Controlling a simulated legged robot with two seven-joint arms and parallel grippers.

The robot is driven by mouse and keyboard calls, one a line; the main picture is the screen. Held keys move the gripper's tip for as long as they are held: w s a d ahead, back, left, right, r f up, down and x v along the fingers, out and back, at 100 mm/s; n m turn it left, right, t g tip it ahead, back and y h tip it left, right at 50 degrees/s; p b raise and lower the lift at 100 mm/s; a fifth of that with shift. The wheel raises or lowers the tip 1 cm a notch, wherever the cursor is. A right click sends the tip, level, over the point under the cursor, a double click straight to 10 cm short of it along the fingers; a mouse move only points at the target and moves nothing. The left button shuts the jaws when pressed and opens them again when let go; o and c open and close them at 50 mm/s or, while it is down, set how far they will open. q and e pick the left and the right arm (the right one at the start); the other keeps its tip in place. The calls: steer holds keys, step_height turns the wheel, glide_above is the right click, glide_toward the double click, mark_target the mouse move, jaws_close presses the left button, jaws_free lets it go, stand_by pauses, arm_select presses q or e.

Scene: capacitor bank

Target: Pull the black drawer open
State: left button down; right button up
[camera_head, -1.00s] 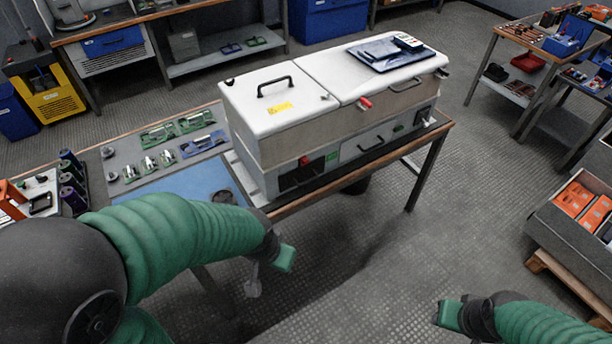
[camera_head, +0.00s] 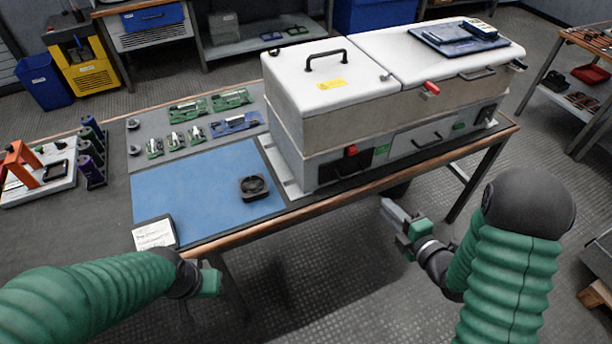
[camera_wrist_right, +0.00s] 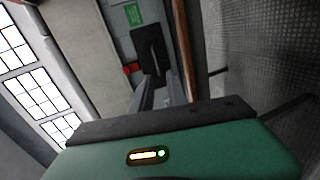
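The black drawer (camera_head: 345,168) is the dark front panel low on the left part of the white-lidded cabinet (camera_head: 355,112). It looks shut, flush with the cabinet front. In the right wrist view the black front (camera_wrist_right: 149,48) lies ahead of the fingers. My right gripper (camera_head: 390,210) is in front of the table edge, to the right of and below the drawer, apart from it. In the right wrist view its two fingers (camera_wrist_right: 160,88) stand apart with nothing between them. My left gripper (camera_head: 210,281) is low at the left, in front of the table; its fingers are hidden.
The workbench (camera_head: 200,248) has a wooden front edge below the drawer. A blue mat (camera_head: 195,190) with a black square part (camera_head: 254,188) lies left of the cabinet. A grey drawer with a handle (camera_head: 427,140) is beside the black one. The floor in front is clear.

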mark_target(354, 174)
steer(key=shift+n+y, duration=0.3)
steer(key=x, duration=0.8)
steer(key=b+x, duration=0.1)
steer(key=x, duration=0.8)
steer(key=shift+a+r, duration=0.2)
steer(key=shift+r, duration=0.05)
steer(key=c, duration=0.4)
jaws_close()
steer(key=shift+s+f, duration=0.1)
steer(key=shift+s, duration=0.05)
